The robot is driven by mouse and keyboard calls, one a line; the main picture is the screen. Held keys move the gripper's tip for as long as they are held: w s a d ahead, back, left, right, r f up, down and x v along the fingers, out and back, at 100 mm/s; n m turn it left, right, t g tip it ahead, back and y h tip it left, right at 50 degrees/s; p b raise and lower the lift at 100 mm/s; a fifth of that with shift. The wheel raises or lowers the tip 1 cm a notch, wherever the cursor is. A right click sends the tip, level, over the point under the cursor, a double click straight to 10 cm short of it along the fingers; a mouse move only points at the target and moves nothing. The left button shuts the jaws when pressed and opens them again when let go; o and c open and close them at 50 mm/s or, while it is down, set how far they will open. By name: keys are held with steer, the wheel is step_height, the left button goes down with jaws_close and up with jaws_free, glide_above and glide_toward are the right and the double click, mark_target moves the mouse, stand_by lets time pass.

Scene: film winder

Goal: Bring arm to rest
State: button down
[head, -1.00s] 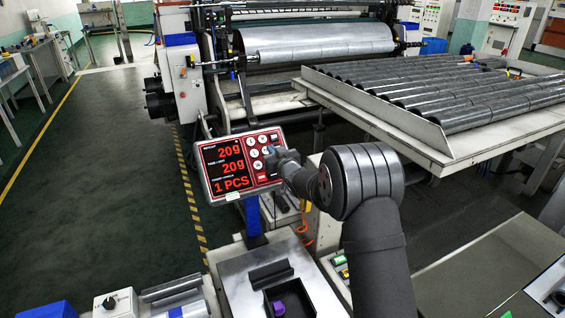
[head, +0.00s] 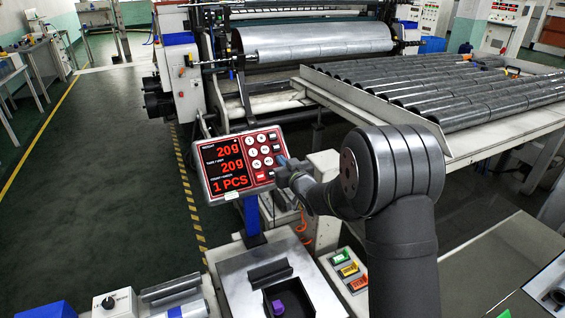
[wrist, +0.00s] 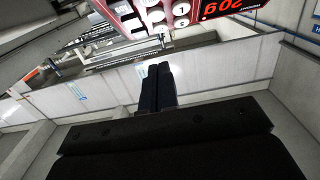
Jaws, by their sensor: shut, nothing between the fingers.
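My gripper (head: 284,166) is in the head view just right of the scale display, beside its lower right corner and apart from the keys as far as I can tell. In the wrist view my gripper (wrist: 158,75) shows as dark fingers closed together with nothing between them. The scale display (head: 239,164) reads 20g, 20g and 1 PCS in red, with round keys on its right side. Part of the display (wrist: 190,10) shows at the top of the wrist view. My wrist and forearm cover the area right of the display.
A scale plate (head: 235,285) holds a dark tray with a purple piece (head: 278,307). A table of dark rollers (head: 450,85) stands behind my arm. The floor (head: 110,170) at left is clear.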

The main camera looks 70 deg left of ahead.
steer(key=shift+a, duration=0.1)
steer(key=a, duration=0.8)
steer(key=shift+s+a, duration=0.1)
steer(key=shift+a, duration=0.1)
steer(key=shift+r, duration=0.1)
steer(key=shift+d+r, duration=0.1)
steer(key=shift+d, duration=2.35)
steer(key=shift+a, duration=0.1)
